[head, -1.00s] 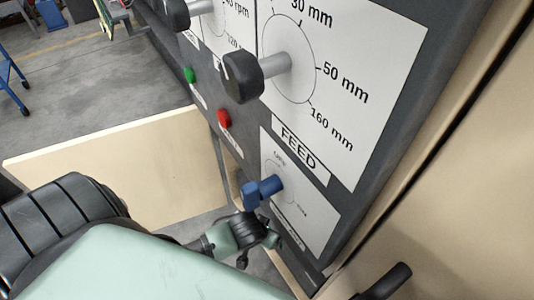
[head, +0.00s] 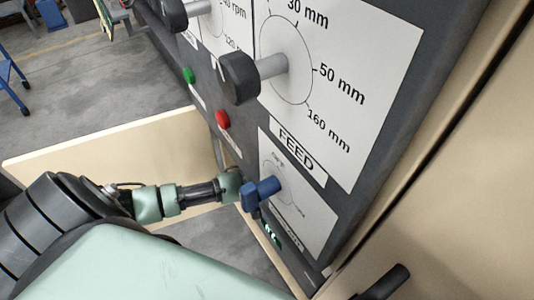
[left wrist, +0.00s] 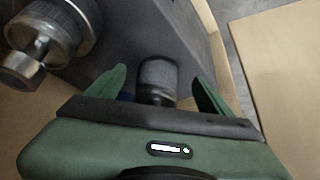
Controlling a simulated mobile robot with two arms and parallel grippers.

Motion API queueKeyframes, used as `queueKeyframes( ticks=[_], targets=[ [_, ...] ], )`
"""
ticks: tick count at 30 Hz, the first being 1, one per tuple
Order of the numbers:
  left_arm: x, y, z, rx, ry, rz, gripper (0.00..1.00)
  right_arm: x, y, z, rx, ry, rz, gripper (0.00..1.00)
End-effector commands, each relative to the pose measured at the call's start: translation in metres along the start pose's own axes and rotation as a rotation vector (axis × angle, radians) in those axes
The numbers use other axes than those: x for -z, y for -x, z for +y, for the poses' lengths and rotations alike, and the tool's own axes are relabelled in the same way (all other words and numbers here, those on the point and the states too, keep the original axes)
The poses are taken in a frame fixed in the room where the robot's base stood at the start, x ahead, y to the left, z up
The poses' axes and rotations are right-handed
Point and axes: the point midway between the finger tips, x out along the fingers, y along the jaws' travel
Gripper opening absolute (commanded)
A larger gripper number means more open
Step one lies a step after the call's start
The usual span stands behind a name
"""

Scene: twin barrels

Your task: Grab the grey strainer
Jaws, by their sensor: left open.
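In the left wrist view my left gripper (left wrist: 160,76) is open, its green fingers on either side of a grey cylinder (left wrist: 158,78) with a darker near end. Gaps show between the cylinder and both fingers. The cylinder may be the grey strainer, but its form does not make this certain. In the head view my left gripper (head: 271,234) is small and partly hidden beyond the blue knob (head: 262,190), low by the panel; no strainer can be made out there. My right gripper is not in view.
A dark control panel (head: 398,150) with a black-handled knob (head: 240,78), a green button (head: 188,75) and a red button (head: 222,119) rises beside my left arm. A metal cylindrical fitting (left wrist: 52,30) sits at upper left in the left wrist view. A beige board (head: 110,155) stands behind the arm.

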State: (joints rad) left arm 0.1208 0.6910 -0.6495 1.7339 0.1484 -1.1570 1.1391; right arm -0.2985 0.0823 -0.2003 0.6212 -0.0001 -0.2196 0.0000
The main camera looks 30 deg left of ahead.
Motion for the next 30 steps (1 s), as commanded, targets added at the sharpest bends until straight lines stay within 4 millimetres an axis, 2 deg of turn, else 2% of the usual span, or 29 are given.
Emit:
queueKeyframes(
  ticks=[5, 8, 14, 22, 23, 30],
  targets=[
    [0.014, -0.008, 0.000, 0.000, 0.000, 0.002, 0.81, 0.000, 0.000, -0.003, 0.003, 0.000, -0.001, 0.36],
    [0.030, -0.016, 0.001, 0.000, 0.001, 0.004, 0.81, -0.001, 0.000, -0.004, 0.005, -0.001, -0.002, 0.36],
    [0.027, -0.043, 0.000, 0.000, -0.001, -0.001, 0.81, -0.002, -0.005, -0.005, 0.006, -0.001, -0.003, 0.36],
    [0.027, -0.046, 0.001, -0.001, -0.002, 0.000, 0.81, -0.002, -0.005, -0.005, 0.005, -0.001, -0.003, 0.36],
    [0.027, -0.046, 0.001, -0.001, -0.002, 0.000, 0.78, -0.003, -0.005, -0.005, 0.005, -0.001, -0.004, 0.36],
    [0.027, -0.046, 0.001, -0.001, -0.002, 0.000, 0.12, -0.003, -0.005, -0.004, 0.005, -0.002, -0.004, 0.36]
  ],
)
